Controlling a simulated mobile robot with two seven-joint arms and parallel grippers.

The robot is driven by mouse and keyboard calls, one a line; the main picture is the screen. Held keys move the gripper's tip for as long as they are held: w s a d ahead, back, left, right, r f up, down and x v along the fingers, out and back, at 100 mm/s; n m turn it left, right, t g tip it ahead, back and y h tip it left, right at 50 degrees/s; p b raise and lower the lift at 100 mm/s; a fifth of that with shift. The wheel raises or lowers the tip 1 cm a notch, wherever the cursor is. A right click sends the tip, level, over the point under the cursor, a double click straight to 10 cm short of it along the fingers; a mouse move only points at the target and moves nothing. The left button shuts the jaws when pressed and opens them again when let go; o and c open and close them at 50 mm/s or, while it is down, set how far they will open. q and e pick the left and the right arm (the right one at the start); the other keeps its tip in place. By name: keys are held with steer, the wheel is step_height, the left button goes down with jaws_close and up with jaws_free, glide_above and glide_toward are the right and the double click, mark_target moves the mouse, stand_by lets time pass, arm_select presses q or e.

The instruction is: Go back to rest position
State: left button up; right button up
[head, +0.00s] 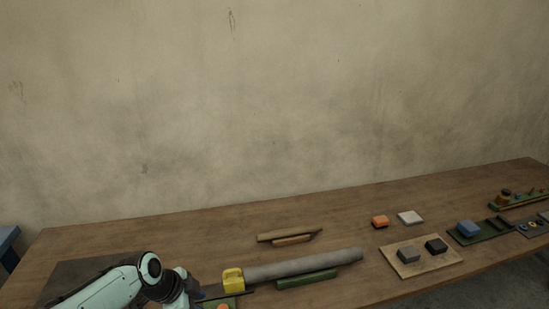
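My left arm comes in at the bottom left over the wooden table (205,225). Its gripper (225,293) is low in the picture, beside the near left end of a long grey roll (305,265). A yellow block-like piece (233,276) sits at that end of the roll. The gripper is partly cut off by the bottom edge, and I cannot tell whether its fingers are open or shut, or touch anything. My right gripper is not in view.
A green bar (307,278) lies in front of the roll, and wooden strips (290,235) behind it. The back left tabletop is clear.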

arm_select(q)
step_height(320, 180, down, 19)
steer(key=s+d+n+g, duration=0.2)
steer(key=s+n, duration=0.1)
steer(key=n, duration=0.3)
steer(key=s+d+f+n+g, duration=0.1)
steer(key=s+d+f+n, duration=0.1)
steer(key=s+f+n, duration=0.4)
steer(key=s+d+f+n+g, duration=0.1)
steer(key=s+f+n, duration=0.5)
steer(key=s+f, duration=0.7)
steer(key=s+d, duration=0.1)
steer(key=s, duration=0.5)
steer(key=shift+d+n, duration=0.15)
steer(key=shift+n, duration=0.25)
